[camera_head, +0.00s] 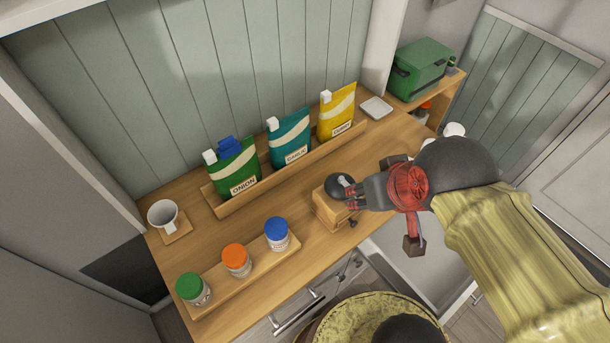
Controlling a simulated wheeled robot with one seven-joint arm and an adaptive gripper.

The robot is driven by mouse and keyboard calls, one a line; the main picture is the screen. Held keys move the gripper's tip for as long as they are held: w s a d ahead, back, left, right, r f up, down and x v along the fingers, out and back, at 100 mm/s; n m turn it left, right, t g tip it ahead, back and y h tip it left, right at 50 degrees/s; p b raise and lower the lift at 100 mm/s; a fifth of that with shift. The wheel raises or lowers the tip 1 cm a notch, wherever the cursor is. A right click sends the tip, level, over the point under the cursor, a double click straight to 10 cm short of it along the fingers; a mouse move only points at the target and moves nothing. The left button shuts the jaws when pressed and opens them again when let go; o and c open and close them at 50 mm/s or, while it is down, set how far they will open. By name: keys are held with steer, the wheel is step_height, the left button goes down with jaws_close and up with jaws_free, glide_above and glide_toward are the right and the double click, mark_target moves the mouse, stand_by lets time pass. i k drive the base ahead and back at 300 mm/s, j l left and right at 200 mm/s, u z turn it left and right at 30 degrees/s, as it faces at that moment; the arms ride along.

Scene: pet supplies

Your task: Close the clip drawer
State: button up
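A small wooden box (326,209) with a small dark knob low at its right stands on the counter, and it looks like the clip drawer. How far its drawer is out cannot be told, since my gripper covers its right side. A dark round object (336,184) sits on top of the box. My gripper (350,196), with red and dark grey parts, reaches in from the right, with its fingertips over the right part of the box. Contact and finger opening cannot be told.
Bags of onion (238,170), garlic (290,143) and curry (338,115) stand in a wooden rack behind the box. Jars with green, orange and blue lids (276,230) stand on a board at the front left.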

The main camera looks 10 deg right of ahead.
mark_target(440, 280)
steer(key=k+l+z, duration=0.4)
steer(key=k+l, duration=0.15)
steer(key=l, duration=0.35)
steer(key=l+z, duration=0.1)
steer(key=l, duration=0.25)
steer(key=i+l+z, duration=0.15)
steer(key=l, duration=0.25)
steer(key=k+j+z, duration=0.3)
steer(key=k+l, duration=0.05)
steer(key=l, duration=0.05)
